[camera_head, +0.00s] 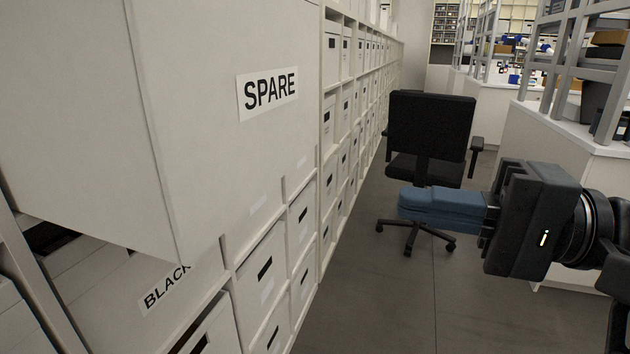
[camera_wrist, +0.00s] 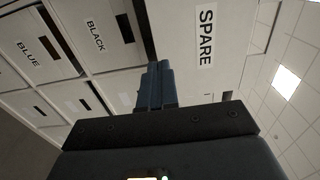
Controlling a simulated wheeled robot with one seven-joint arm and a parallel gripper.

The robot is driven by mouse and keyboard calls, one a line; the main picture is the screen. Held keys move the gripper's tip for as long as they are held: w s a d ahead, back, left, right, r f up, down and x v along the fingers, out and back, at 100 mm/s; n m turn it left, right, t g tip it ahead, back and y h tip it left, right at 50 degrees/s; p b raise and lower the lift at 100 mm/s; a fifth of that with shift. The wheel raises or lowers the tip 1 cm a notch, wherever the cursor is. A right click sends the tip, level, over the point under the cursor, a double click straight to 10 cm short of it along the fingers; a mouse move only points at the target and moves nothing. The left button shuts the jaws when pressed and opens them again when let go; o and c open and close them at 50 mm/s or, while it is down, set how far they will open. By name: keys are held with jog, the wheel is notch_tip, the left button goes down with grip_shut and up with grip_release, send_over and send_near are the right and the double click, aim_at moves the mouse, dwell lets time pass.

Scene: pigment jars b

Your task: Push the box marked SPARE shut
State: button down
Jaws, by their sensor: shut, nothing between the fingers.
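The white box marked SPARE (camera_head: 225,140) fills the left of the head view. It juts out from the shelf, so its side shows, with the black-lettered label on its front. The box also shows in the wrist view (camera_wrist: 183,66), where the picture is turned and the label reads sideways. My gripper (camera_head: 402,205) has blue fingers pressed together, pointing left, with nothing between them. In the head view it is apart from the box, to its right over the aisle. In the wrist view the fingertips (camera_wrist: 160,68) overlap the edge of the box front.
A box marked BLACK (camera_head: 140,290) sits below SPARE; a box marked BLUE (camera_wrist: 30,50) shows in the wrist view. Shelves of white boxes run back along the left. A black office chair (camera_head: 430,130) stands in the aisle. Benches with grey racks line the right.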

aim_at(263, 178)
jog(key=p+x, duration=0.1)
jog(key=x, duration=1.3)
jog(key=shift+s+r, duration=0.1)
jog(key=shift+r, duration=0.05)
jog(key=shift+a+r, duration=0.1)
jog(key=shift+a, duration=0.5)
jog(key=p+x, duration=0.3)
jog(key=x, duration=2)
jog(key=shift+a, duration=0.1)
jog(key=shift+a+r, duration=0.1)
jog(key=shift+r, duration=0.1)
